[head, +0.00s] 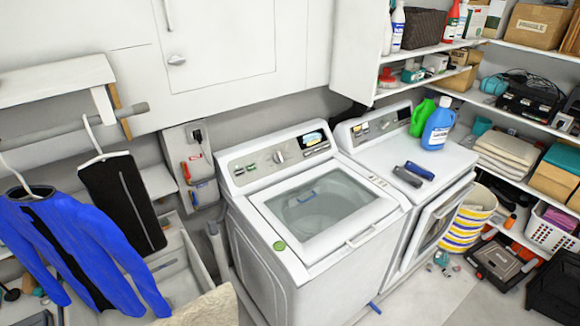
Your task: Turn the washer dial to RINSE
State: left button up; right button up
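The washer (290,275) is a white top-loader in the middle of the head view. Its grey control panel (255,175) runs along the back of its top. The round silver dial (279,157) sits near the middle of this panel. The dial's labels, RINSE among them, are too small to read, and I cannot tell where its pointer stands. The washer's lid (325,205) is down, with a glass window. Neither of my grippers is in view.
A white dryer (368,157) stands right of the washer, bearing a blue bottle (437,127), a green bottle (421,117) and two dark objects (408,175). Blue clothing (80,240) hangs at left. Shelves (525,120) fill the right. Space above the washer's lid is clear.

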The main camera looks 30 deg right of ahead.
aim_at(278, 158)
jog(key=u, duration=0.3)
jog(key=i, duration=0.9)
jog(key=z, duration=0.65)
